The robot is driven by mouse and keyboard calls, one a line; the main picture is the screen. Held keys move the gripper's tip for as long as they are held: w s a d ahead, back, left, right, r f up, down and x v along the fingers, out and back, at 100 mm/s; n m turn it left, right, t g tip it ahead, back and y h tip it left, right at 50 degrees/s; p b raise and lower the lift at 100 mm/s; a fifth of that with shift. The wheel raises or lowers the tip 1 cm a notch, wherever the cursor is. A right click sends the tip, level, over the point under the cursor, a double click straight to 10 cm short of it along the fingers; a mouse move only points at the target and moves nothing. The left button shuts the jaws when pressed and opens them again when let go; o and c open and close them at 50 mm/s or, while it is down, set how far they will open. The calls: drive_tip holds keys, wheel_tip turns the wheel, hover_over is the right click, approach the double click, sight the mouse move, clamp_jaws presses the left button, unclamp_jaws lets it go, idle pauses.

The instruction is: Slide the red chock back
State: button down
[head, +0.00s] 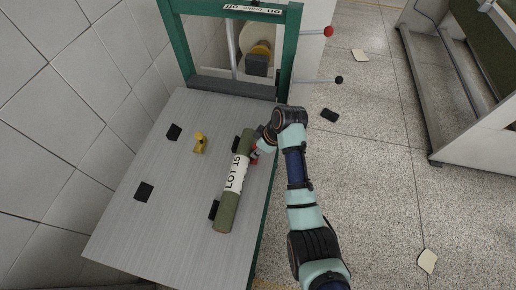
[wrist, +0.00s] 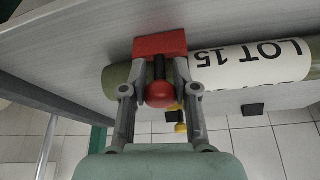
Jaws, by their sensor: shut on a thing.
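The red chock (wrist: 160,43) has a block, a dark stem and a round red knob (wrist: 161,95). In the wrist view my gripper (wrist: 160,72) is shut on it, with one finger on each side of the stem and knob. The chock's block lies against the side of a green roll (wrist: 116,76) with a white "LOT 15" label; I cannot tell whether they touch. In the head view a little of the red chock (head: 254,154) shows at the roll's right side, mostly hidden by my gripper (head: 261,146). The roll (head: 228,212) lies lengthwise on the grey table.
The grey table (head: 120,225) has black pads (head: 144,191) and a yellow piece (head: 200,143) left of the roll. A green frame (head: 287,60) stands at the far end, with red-knobbed and black-knobbed levers to its right. A tiled wall is at left.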

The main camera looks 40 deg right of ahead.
drive_tip(key=s+d+p, duration=0.2)
drive_tip(key=s+p, duration=0.2)
drive_tip(key=shift+s+d+r+p, duration=0.25)
drive_tip(key=shift+s+d+p, duration=0.05)
drive_tip(key=shift+d+p, duration=0.1)
drive_tip(key=shift+d+f, duration=0.1)
drive_tip(key=c, duration=0.9)
unclamp_jaws()
drive_tip(key=shift+s+d+f, duration=0.1)
drive_tip(key=shift+s, duration=0.15)
drive_tip(key=shift+w, duration=0.1)
